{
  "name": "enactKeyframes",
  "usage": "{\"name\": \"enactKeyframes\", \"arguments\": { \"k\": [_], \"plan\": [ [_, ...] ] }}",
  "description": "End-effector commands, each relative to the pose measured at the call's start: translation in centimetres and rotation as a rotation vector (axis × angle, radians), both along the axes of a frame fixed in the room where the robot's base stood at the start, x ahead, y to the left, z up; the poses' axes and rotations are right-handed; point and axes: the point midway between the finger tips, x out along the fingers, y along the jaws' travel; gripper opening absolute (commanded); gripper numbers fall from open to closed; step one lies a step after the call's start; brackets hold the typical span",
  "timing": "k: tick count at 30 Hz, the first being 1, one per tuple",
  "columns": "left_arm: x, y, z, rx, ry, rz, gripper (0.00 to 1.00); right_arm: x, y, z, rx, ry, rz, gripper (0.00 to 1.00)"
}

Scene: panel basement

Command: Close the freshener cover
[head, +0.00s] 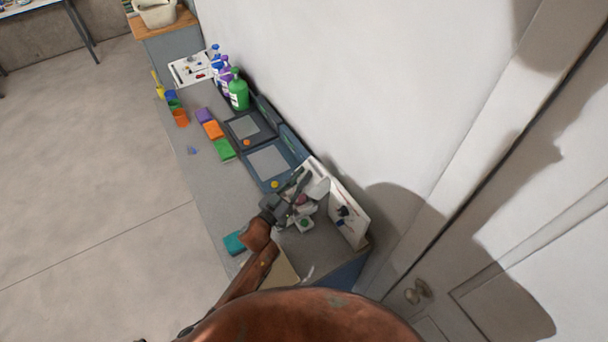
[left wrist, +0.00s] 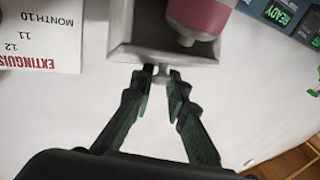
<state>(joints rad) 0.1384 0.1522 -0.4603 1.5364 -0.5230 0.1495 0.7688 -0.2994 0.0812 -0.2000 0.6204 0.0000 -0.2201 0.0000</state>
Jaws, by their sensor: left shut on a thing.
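The freshener shows in the left wrist view as a pale grey open cover (left wrist: 165,52) with a small knob at its near edge. A pink, white-necked cartridge (left wrist: 200,18) sits just beyond it. My left gripper (left wrist: 161,76) has its dark green fingertips closed around the knob. In the head view my left gripper (head: 298,184) is at the right end of the counter, beside the pale cover (head: 318,191), with the pink cartridge (head: 301,199) partly hidden under it. My right gripper is not in view.
A white board (head: 347,213) stands along the wall side of the counter (head: 215,170). A small white-and-green item (head: 304,223) is close to my gripper. The floor at left is clear.

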Motion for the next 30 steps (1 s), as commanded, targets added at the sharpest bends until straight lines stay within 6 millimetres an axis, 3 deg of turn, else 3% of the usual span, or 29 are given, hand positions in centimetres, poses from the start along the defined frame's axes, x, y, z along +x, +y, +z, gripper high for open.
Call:
{"name": "enactKeyframes", "arguments": {
  "k": [1,6,7,13,23,30],
  "plan": [
    [0.0,0.4,-0.8,0.009,0.013,0.007,0.0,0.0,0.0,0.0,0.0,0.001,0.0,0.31],
    [0.0,0.4,-1.0,0.01,0.015,0.008,0.0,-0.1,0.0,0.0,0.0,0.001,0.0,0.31],
    [0.0,0.4,-1.0,0.01,0.015,0.008,0.16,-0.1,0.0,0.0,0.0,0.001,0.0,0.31],
    [0.0,0.2,-1.1,0.01,0.016,0.006,0.3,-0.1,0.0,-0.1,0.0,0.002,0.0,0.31],
    [-0.2,0.2,-1.1,0.009,0.017,0.004,0.31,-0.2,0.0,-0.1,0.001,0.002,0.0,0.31],
    [-2.9,2.1,-1.5,0.011,0.017,0.005,0.31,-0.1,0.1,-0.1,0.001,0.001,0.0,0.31]
  ]
}}
